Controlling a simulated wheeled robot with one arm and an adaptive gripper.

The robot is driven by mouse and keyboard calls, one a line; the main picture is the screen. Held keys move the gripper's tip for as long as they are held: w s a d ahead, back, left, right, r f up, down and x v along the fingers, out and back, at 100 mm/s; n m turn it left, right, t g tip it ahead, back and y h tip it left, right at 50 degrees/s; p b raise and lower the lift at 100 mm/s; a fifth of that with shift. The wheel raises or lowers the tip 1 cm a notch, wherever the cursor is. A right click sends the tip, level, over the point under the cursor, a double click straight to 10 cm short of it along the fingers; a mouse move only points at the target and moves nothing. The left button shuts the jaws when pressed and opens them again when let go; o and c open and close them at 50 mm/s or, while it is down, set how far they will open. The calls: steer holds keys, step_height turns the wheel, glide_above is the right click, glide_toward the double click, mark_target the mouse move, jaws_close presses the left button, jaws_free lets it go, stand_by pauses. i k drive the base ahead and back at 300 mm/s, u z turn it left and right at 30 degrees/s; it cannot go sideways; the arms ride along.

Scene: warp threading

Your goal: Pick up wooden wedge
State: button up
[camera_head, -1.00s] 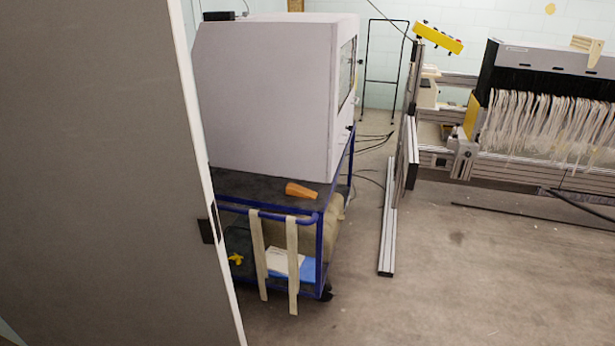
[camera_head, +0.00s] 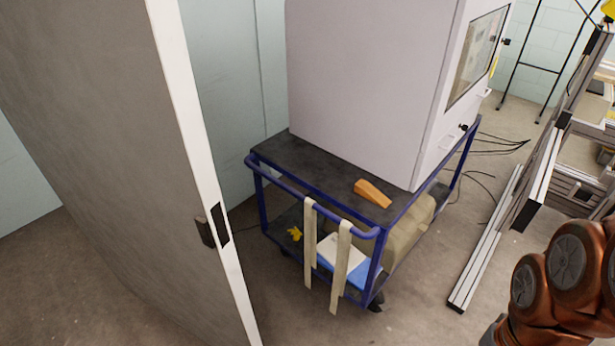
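The wooden wedge (camera_head: 373,193) is a small orange-brown block. It lies on the dark top of the blue cart (camera_head: 313,167), near the front right corner, in front of the large white cabinet. Nothing touches or covers it from above. My copper-coloured arm links (camera_head: 567,285) show at the lower right, apart from the cart. My gripper is outside the picture, so its state is not shown.
A grey door (camera_head: 110,150) with a white edge stands at the left, close to the cart. The white cabinet (camera_head: 370,80) fills the back of the cart top. Straps (camera_head: 342,265) hang from the cart handle. A metal rail (camera_head: 485,245) lies right; floor between is clear.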

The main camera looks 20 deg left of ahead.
mark_target(363, 187)
steer(key=u, duration=0.85)
steer(key=i, duration=0.8)
steer(key=u, duration=0.75)
